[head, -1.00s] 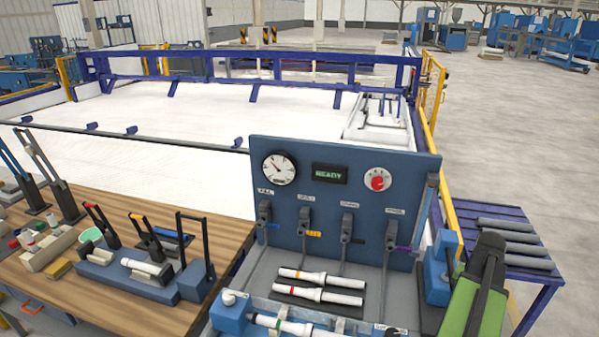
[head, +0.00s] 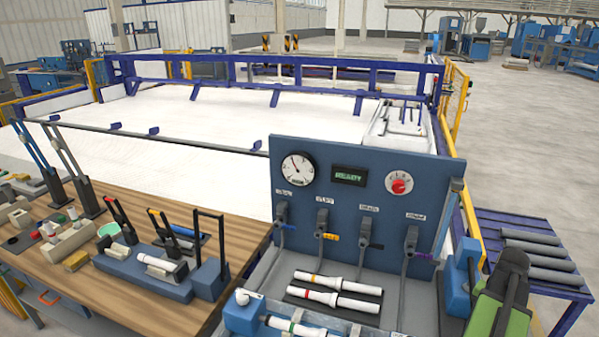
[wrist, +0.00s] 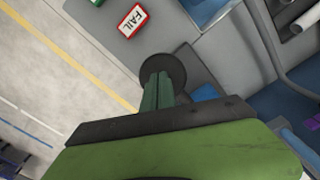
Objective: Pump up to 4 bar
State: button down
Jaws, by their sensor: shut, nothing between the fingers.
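A blue test panel (head: 370,225) stands right of centre in the head view. It carries a round white gauge (head: 298,168) whose needle points to the upper left; its numbers are too small to read. Beside it are a green-lettered display (head: 349,175), blurred, and a red knob (head: 398,184). In the head view my green-and-black arm end covers the right front of the rig.
A red-edged FAIL sign (wrist: 133,20) lies near the disc in the wrist view. Two white pipes (head: 337,290) lie before the panel. A wooden bench (head: 130,280) with levers and fixtures stands left. A blue table (head: 535,250) with grey pipes is at the right.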

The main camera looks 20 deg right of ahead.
jog(key=shift+f, duration=0.2)
notch_tip(320, 180, up, 15)
jog(key=p, duration=1.4)
jog(key=shift+s+a+f, duration=0.15)
jog(key=shift+s+a, duration=0.05)
jog(key=shift+s, duration=0.15)
